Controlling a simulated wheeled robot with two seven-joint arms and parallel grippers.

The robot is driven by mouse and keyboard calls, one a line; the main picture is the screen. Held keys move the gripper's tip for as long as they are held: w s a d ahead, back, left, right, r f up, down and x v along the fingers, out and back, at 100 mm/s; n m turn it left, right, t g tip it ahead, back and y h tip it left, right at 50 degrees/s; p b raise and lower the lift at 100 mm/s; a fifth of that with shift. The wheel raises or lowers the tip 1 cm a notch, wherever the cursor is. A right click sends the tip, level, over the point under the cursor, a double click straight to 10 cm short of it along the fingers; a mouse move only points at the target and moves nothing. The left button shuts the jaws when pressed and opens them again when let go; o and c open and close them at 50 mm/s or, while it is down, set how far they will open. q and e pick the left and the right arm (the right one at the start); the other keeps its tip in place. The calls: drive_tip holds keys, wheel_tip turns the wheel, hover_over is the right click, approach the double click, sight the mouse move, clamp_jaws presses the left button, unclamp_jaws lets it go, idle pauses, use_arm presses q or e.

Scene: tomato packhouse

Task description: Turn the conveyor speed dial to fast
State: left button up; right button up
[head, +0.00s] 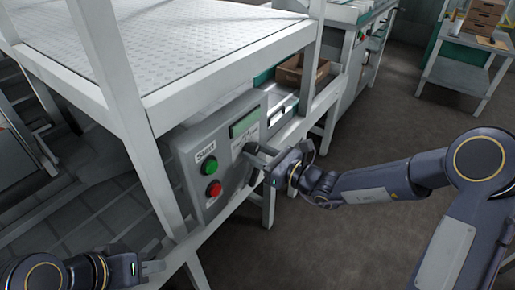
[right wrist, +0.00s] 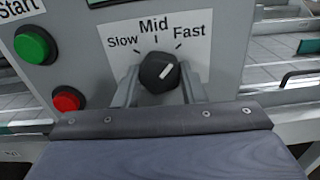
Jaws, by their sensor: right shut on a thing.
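The black speed dial (right wrist: 158,73) sits on a white label with Slow, Mid and Fast marks on a grey control panel (head: 189,149). Its white pointer line points up and right, toward the Fast side. My right gripper (right wrist: 160,80) has a finger on each side of the dial and is shut on it. In the head view the right gripper (head: 258,157) reaches the panel from the right and mostly hides the dial. My left gripper (head: 153,267) is low at the left, away from the panel; its finger gap is unclear.
A green Start button (right wrist: 34,45) and a red button (right wrist: 66,100) are left of the dial. A green display (head: 244,122) is above it. A white frame post (head: 130,110) stands left of the panel. A cardboard box (head: 290,74) is behind. Open floor lies right.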

drive_tip(key=shift+m+p, duration=0.4)
drive_tip(key=shift+m, duration=0.2)
drive_tip(key=o, duration=1)
drive_tip(key=shift+d, duration=0.15)
drive_tip(key=p+v, duration=0.1)
drive_tip(key=v, duration=0.6)
drive_tip(key=shift+s+d, duration=0.2)
drive_tip(key=shift+s, duration=0.1)
